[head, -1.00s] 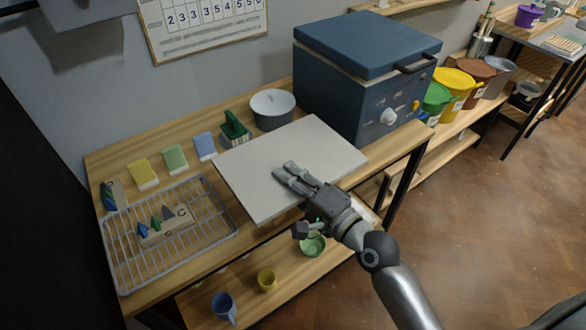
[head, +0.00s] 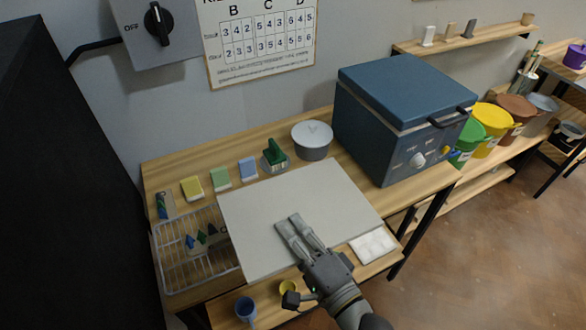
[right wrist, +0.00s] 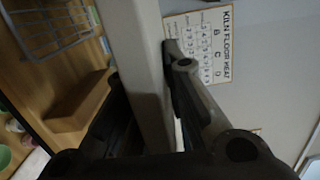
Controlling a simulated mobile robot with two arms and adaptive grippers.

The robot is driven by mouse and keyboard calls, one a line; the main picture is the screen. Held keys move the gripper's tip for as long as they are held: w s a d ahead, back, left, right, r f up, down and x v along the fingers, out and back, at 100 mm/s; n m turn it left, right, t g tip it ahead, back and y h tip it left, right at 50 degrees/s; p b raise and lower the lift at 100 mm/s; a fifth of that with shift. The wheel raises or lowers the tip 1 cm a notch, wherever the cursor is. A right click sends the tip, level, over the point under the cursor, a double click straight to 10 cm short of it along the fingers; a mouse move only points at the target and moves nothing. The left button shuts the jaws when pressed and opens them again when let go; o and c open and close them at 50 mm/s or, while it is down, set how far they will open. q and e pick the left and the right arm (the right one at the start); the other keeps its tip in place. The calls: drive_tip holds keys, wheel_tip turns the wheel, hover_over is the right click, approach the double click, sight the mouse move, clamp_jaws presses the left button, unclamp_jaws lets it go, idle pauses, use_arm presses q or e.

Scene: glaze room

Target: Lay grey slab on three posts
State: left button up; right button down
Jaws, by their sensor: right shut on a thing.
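The grey slab (head: 345,200) is a broad, pale, thin plate in the middle of the head view. My right gripper (head: 296,236) is shut on its near edge. In the right wrist view the slab (right wrist: 143,70) shows edge-on between the fingers (right wrist: 155,95). It appears to be held above the wooden table (head: 225,182), and its left edge covers part of the wire rack. I cannot tell its exact height. No posts can be made out beneath it; the slab hides that area. My left gripper is not in view.
The wire rack (head: 172,272) holds small coloured cones. Sponges (head: 192,188), a green-handled brush (head: 275,152) and a lidded pot (head: 312,141) line the back. A blue kiln (head: 400,125) stands right; a white tray (head: 373,247) lies at the front right. Cups (head: 246,311) stand below.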

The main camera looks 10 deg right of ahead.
sight(373, 229)
use_arm(q)
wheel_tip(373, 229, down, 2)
drive_tip(key=shift+b, duration=1)
use_arm(e)
drive_tip(key=s+d+m+h, duration=0.1)
drive_tip(key=d+h, duration=0.1)
drive_tip(key=d, duration=0.2)
drive_tip(key=s+d+m+t+h, duration=0.1)
drive_tip(key=d+m+h, duration=0.1)
drive_tip(key=d, duration=0.3)
drive_tip(key=d+m+h, duration=0.2)
drive_tip(key=d+h, duration=0.1)
drive_tip(key=d, duration=0.2)
drive_tip(key=shift+s+d+t, duration=0.15)
drive_tip(key=shift+s+t, duration=0.25)
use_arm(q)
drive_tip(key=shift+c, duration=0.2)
use_arm(e)
drive_tip(key=shift+s+d+r+h, duration=0.1)
drive_tip(key=shift+d+h, duration=0.3)
